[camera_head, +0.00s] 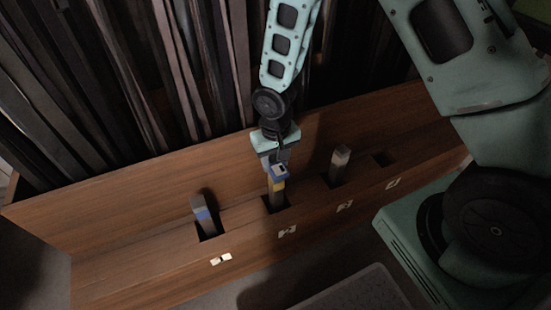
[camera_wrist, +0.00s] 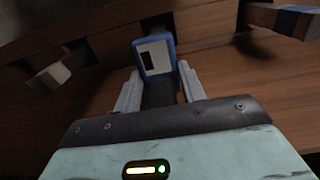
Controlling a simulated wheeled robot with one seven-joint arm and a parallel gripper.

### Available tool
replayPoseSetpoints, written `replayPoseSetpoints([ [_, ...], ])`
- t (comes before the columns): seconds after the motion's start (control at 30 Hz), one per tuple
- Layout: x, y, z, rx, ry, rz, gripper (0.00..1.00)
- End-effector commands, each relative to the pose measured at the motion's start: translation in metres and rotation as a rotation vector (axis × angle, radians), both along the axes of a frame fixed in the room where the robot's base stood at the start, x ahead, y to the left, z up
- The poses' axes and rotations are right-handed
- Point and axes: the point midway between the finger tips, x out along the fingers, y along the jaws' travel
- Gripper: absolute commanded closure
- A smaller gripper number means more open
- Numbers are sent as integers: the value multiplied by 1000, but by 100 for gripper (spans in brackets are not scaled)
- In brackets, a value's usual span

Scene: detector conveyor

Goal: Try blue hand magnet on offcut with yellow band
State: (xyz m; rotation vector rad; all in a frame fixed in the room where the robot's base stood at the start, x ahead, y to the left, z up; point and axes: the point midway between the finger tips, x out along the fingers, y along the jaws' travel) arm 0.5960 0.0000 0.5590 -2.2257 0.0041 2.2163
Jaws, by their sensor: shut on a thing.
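My gripper (camera_head: 274,158) is shut on the blue hand magnet (camera_head: 279,171), pointing down over the wooden rack. In the wrist view the magnet (camera_wrist: 156,58) sits between the fingers (camera_wrist: 160,88), showing a blue rim and a pale face with a dark rectangle. The offcut with yellow band (camera_head: 277,187) stands in a slot directly below the magnet, with its yellow band close under it. I cannot tell whether magnet and offcut touch. The offcut is hidden behind the magnet in the wrist view.
An offcut with a blue band (camera_head: 203,215) leans in the slot to the left. Small labels line the wooden rack (camera_head: 150,260). Dark upright strips (camera_head: 130,80) stand behind.

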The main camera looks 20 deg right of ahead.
Motion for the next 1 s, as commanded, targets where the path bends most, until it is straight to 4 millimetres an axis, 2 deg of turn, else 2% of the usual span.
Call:
replayPoseSetpoints([
  [0.6, 0, 0, 1, 0, 0, 0, 89],
  [1.0, 0, 0, 23, 0, 0, 0, 89],
])
